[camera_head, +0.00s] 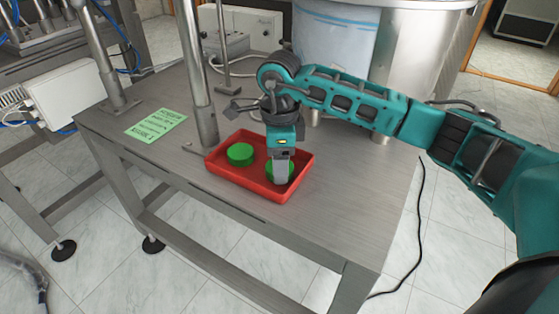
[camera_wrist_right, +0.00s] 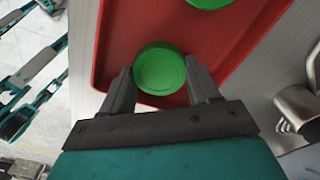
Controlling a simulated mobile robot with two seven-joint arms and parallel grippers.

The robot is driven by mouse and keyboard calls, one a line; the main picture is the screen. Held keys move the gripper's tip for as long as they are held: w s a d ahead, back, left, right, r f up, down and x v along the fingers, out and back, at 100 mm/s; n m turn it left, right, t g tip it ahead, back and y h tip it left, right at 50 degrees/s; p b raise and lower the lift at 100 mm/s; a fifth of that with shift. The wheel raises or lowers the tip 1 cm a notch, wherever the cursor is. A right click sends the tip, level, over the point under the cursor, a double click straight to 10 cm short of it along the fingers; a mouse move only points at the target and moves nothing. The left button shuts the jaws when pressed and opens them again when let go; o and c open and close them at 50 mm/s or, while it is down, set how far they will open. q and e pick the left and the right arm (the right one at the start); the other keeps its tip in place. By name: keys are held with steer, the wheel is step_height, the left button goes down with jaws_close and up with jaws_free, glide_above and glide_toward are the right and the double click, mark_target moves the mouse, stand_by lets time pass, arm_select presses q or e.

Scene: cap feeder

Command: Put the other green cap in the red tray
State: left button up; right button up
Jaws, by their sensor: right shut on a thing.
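The red tray (camera_head: 250,187) lies on the metal table, and it fills much of the right wrist view (camera_wrist_right: 115,40). One green cap (camera_head: 240,154) rests in the tray's left part; its edge shows at the top of the right wrist view (camera_wrist_right: 208,3). My right gripper (camera_head: 281,181) points down into the right part of the tray. It is shut on the other green cap (camera_head: 271,170), which sits between its two fingers (camera_wrist_right: 163,88) in the right wrist view (camera_wrist_right: 160,70). I cannot tell whether this cap touches the tray floor. My left gripper is not in view.
The metal table (camera_head: 345,190) has free room right of the tray. A steel post (camera_head: 201,90) stands just behind the tray. A green paper note (camera_head: 156,125) lies to the left. A large steel vessel (camera_head: 415,50) stands at the back.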

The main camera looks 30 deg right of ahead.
steer(key=shift+f, duration=0.15)
steer(key=o, duration=1)
steer(key=shift+r, duration=0.4)
step_height(320, 180, up, 12)
steer(key=p, duration=0.2)
steer(key=shift+f+p, duration=0.2)
steer(key=shift+p, duration=0.2)
